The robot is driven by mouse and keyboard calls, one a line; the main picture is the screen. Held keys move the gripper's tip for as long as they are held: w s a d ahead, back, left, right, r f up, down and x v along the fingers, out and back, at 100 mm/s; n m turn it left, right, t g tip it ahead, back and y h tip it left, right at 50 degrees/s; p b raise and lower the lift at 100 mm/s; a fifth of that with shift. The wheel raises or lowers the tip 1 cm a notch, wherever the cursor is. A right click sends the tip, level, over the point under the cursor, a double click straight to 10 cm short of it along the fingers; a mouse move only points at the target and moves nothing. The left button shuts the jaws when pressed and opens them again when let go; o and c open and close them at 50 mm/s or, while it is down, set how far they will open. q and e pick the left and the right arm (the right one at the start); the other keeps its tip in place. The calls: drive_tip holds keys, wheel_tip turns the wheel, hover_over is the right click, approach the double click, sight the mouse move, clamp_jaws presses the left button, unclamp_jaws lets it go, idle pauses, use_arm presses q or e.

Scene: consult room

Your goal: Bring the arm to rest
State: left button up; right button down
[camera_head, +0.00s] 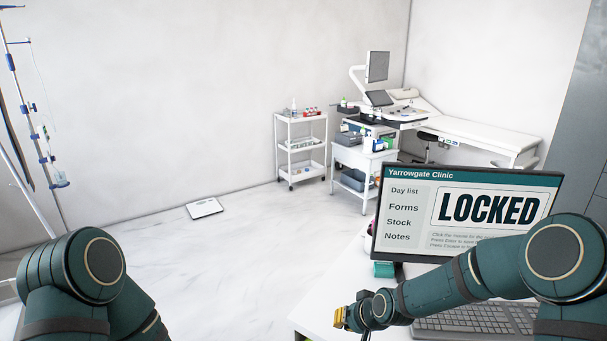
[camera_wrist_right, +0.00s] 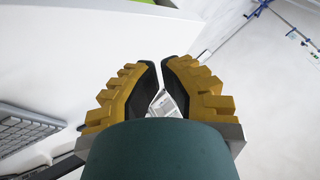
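My right arm comes in from the right, reaching across the front of the monitor, with its gripper (camera_head: 342,319) low over the desk's left part. In the right wrist view the yellow fingers with black pads of this gripper (camera_wrist_right: 160,62) stand close together, a narrow gap between their tips.
The white desk (camera_head: 330,295) carries a monitor (camera_head: 400,225) reading LOCKED, a keyboard (camera_head: 480,320), partly behind my right arm, and a small green box (camera_head: 384,269). A floor scale (camera_head: 205,208), a trolley (camera_head: 301,145) and an exam couch (camera_head: 490,133) stand beyond. An IV stand (camera_head: 42,135) is at left. Middle floor is clear.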

drive_tip(key=s+f+g, duration=0.2)
drive_tip(key=s+f, duration=0.4)
drive_tip(key=s, duration=0.6)
drive_tip(key=s+f+g, duration=0.2)
drive_tip(key=s+f, duration=0.4)
drive_tip(key=s, duration=0.5)
drive_tip(key=shift+s+f+m+h, duration=0.2)
drive_tip(key=shift+s+m+h, duration=0.1)
drive_tip(key=shift+s+h, duration=0.1)
